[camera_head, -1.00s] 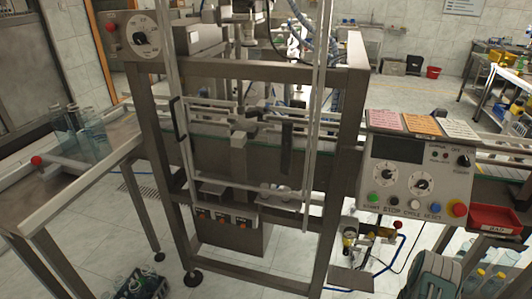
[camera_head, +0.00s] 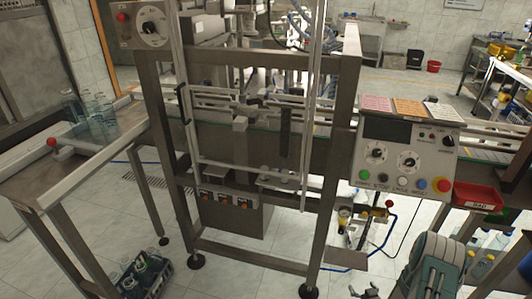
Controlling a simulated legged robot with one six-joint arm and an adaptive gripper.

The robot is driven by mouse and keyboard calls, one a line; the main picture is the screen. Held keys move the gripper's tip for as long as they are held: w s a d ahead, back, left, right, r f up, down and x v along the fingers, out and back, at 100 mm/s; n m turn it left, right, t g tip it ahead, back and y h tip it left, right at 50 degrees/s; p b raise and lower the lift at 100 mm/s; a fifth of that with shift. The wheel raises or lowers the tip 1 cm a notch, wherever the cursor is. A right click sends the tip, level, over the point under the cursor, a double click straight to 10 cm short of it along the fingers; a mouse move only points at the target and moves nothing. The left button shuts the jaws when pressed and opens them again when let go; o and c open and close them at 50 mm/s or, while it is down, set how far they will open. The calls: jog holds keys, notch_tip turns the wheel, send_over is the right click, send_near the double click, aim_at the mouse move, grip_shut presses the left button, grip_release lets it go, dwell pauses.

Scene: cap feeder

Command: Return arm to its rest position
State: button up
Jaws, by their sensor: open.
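My arm (camera_head: 430,265), grey and teal, rises from the bottom edge at the lower right, in front of the feeder machine. My gripper (camera_head: 364,291) shows only in part at the bottom edge, left of the arm. Its dark fingers stand apart, and nothing is seen between them. It is low over the floor, in front of the machine's right leg and clear of the control panel (camera_head: 407,155).
The machine frame (camera_head: 340,150) stands close ahead. The red bin (camera_head: 478,197) is just right of the panel, near my arm. Bottles stand on the left table (camera_head: 60,180). A bottle crate (camera_head: 142,275) is on the floor at the lower left.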

jog(key=w+r+g+h, duration=0.1)
jog(key=w+r+g, duration=0.15)
jog(key=r, duration=0.95)
jog(key=w+r+g+h, duration=0.1)
jog(key=w+r, duration=0.3)
jog(key=r, duration=0.9)
jog(key=s+a+r+g+h, duration=0.1)
jog(key=s+a+r, duration=0.25)
jog(key=r, duration=0.45)
jog(key=s+a+r, duration=0.3)
jog(key=a+r, duration=0.1)
jog(key=r, duration=0.3)
jog(key=s+a+r+g, duration=0.1)
jog(key=s+a+r, duration=0.2)
jog(key=s, duration=0.5)
jog(key=s+a+r+m+g+y, duration=0.1)
jog(key=s+a+r, duration=0.3)
jog(key=s, duration=0.5)
jog(key=s+a+r+g+y, duration=0.1)
jog(key=s+a+r, duration=0.2)
jog(key=s, duration=0.5)
jog(key=shift+s+a+r, duration=0.25)
jog(key=shift+a+r, duration=0.1)
jog(key=shift+a, duration=0.4)
